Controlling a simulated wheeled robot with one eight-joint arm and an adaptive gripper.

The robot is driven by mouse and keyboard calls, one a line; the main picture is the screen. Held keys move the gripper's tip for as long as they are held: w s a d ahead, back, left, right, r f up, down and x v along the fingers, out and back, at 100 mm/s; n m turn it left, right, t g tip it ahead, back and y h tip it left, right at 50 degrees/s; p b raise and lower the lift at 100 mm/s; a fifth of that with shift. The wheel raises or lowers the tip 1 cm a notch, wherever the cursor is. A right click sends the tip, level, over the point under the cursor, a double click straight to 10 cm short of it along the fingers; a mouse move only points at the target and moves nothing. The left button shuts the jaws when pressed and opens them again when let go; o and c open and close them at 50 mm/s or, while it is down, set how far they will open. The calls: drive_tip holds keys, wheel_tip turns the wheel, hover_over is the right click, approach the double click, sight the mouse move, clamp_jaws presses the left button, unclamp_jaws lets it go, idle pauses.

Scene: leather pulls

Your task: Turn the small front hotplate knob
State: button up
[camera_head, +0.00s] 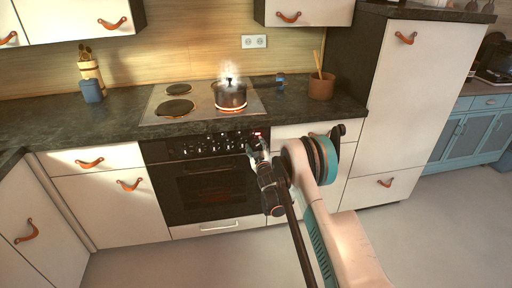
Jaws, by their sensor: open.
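The small front hotplate knob is one of several small knobs on the black oven control panel (205,144), just under the counter edge; I cannot tell which one it is at this size. My gripper (256,146) is at the right end of this panel, close to its front, beside a small red-lit display (258,134). It is open, and no object shows between its fingers. Whether a finger touches a knob cannot be told. My gripper and arm hide the right end of the panel and part of the oven's right side.
A steaming dark pot (230,96) stands on a red-glowing plate of the hob (150,116). A brown utensil pot (321,88) and a blue container (92,91) stand on the counter. A tall white cabinet (405,110) rises at right. The floor before the oven is clear.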

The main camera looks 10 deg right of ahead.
drive_tip(key=s, duration=1.1)
drive_tip(key=shift+s, duration=0.25)
drive_tip(key=shift+r, duration=0.15)
drive_tip(key=s+d+r+m+g+h, duration=0.1)
drive_tip(key=s+r+g, duration=0.15)
drive_tip(key=r, duration=0.75)
drive_tip(key=s+d+r+m+g, duration=0.15)
drive_tip(key=s+r, duration=0.25)
drive_tip(key=r, duration=0.6)
drive_tip(key=s+r+m+g, duration=0.2)
drive_tip(key=s+r, duration=0.5)
drive_tip(key=s, duration=0.6)
drive_tip(key=s+a+f+g, duration=0.1)
drive_tip(key=s+g, duration=0.1)
drive_tip(key=s, duration=1.2)
drive_tip(key=s+a+f+m+g+y, duration=0.1)
drive_tip(key=s+f+g, duration=0.1)
drive_tip(key=s, duration=1.3)
drive_tip(key=shift+s+g, duration=0.25)
drive_tip(key=shift+g, duration=0.25)
